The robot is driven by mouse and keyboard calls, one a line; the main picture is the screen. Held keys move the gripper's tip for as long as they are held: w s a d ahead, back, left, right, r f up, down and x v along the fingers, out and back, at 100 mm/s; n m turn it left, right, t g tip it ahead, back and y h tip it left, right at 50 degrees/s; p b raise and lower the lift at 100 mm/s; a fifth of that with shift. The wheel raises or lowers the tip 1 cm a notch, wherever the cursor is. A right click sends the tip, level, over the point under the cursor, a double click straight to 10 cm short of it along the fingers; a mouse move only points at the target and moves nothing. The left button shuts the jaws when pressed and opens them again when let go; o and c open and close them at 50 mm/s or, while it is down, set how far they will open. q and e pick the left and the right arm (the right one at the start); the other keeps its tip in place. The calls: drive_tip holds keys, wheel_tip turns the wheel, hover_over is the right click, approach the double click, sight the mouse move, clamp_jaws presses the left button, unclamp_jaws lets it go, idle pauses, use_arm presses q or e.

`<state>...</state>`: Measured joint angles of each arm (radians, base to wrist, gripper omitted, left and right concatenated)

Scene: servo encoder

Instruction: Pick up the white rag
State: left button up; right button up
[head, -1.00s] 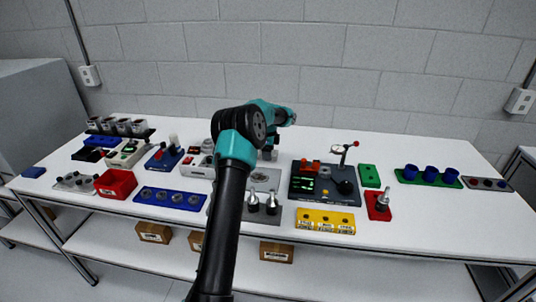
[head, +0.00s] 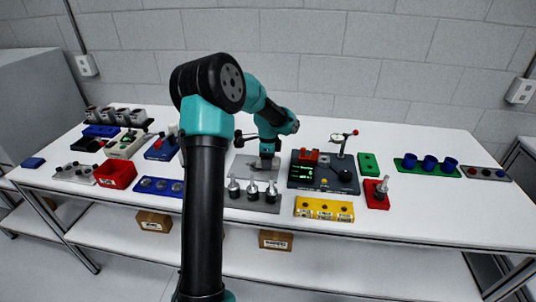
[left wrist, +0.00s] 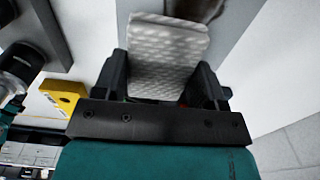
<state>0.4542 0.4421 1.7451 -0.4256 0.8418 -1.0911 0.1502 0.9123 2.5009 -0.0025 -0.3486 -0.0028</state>
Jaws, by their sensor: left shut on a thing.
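The white rag (left wrist: 165,58), a folded cloth with a dimpled texture, sits between the two fingers of my left gripper (left wrist: 165,85) in the left wrist view. The gripper is shut on it. In the head view my left gripper (head: 266,160) points down over the grey plate at the middle of the table. The rag cannot be made out clearly there. My right gripper is not in view.
A dark device with a green display (head: 322,175) is close on the right. A yellow block (head: 324,209) and red bin (head: 115,175) lie nearer the front edge.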

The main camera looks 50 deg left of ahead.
use_arm(q)
drive_tip(key=shift+s+d, duration=0.2)
idle(0.4)
